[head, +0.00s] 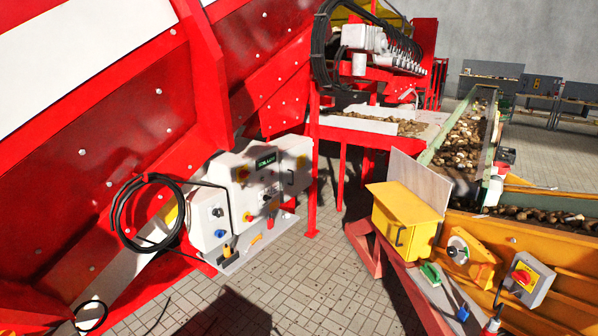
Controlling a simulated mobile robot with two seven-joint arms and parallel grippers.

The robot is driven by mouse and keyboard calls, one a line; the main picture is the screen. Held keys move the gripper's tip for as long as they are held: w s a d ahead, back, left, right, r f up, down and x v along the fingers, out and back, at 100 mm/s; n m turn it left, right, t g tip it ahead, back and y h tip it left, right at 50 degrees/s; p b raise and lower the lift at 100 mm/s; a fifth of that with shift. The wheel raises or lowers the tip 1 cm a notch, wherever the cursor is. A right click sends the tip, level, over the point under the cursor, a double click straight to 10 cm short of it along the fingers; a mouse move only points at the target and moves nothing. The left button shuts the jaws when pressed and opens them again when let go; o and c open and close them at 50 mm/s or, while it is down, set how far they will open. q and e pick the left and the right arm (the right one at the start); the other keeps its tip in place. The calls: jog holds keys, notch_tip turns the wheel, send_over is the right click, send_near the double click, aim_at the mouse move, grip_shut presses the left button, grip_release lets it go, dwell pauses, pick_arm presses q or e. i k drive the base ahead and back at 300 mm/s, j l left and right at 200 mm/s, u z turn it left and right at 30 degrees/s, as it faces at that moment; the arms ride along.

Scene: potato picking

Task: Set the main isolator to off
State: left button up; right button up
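A grey box (530,282) at the lower right carries a red rotary handle (523,277) on a yellow plate, which looks like an isolator switch. It is mounted on the yellow machine side, and its handle's position is too small to read. A yellow plate with a round pale dial (458,250) sits just left of it. A white control cabinet (250,185) on the red machine also has yellow and red switches, so I cannot tell for certain which one is the main isolator. Neither of my grippers is in view.
A yellow box (405,218) stands on a red frame beside a green-handled item (431,273) and a blue item (463,312). Black cable coils hang on the red machine (150,212). A conveyor (465,140) carries potatoes. Tiled floor (320,275) is open between the machines.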

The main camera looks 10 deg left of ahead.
aim_at(244, 174)
jog(key=i+j+z, duration=0.1)
jog(key=i, duration=1.55)
jog(key=i+l, duration=0.15)
jog(key=i, duration=0.85)
jog(key=i+l, duration=0.15)
jog(key=i, duration=0.8)
jog(key=i+j+u, duration=0.15)
jog(key=i+u, duration=1.05)
jog(key=u, duration=0.15)
